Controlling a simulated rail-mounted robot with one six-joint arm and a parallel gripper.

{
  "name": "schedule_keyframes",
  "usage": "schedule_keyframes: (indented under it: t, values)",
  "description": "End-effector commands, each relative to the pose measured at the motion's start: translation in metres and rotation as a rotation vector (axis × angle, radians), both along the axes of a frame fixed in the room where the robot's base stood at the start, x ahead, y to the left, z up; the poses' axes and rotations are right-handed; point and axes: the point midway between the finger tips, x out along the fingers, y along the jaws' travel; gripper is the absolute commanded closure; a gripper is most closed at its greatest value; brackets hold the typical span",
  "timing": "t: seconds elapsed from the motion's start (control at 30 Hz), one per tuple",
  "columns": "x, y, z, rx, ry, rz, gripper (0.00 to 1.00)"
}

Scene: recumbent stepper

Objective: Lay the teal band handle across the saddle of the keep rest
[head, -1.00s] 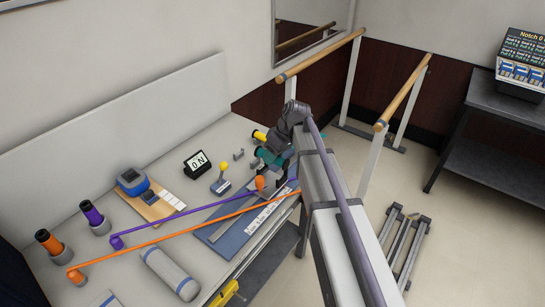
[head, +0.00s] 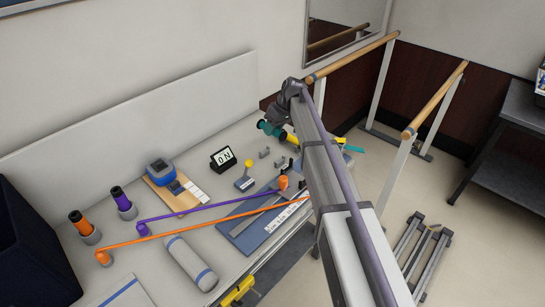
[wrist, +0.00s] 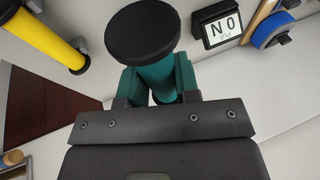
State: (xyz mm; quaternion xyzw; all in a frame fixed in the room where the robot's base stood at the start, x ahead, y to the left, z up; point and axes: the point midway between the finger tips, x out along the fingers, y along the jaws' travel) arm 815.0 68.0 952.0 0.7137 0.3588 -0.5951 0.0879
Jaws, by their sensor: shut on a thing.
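The teal band handle (head: 271,129), a teal grip with dark end caps, is held by my gripper (wrist: 157,80). In the wrist view the handle (wrist: 163,78) sits between the fingers, its round black cap towards the camera. In the head view it is at the back of the bench, apparently raised, with my arm hiding much of the gripper. A teal band (head: 351,149) shows right of my arm. Two small grey notched pieces (head: 264,153) stand on the bench just below the handle in the picture; they may be the keep rest, but I cannot tell.
A yellow handle (head: 292,140) is close by on the right, also in the wrist view (wrist: 42,38). A yellow-knobbed piece (head: 246,176) and a sign (head: 222,158) stand to the left. Orange (head: 190,228) and purple (head: 205,208) bands cross the bench in front.

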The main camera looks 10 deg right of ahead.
Motion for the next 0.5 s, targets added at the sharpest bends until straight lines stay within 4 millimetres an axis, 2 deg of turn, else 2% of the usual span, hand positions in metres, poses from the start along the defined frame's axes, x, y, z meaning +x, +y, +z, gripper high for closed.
schedule_keyframes:
  t: [0.3, 0.43, 0.5]
  values:
    - [-0.001, 0.0, -0.067, 0.0, 0.0, 0.001, 0.94]
    - [-0.001, 0.0, -0.065, 0.0, 0.0, 0.001, 0.94]
    - [-0.001, 0.0, -0.072, 0.0, 0.0, 0.001, 0.94]
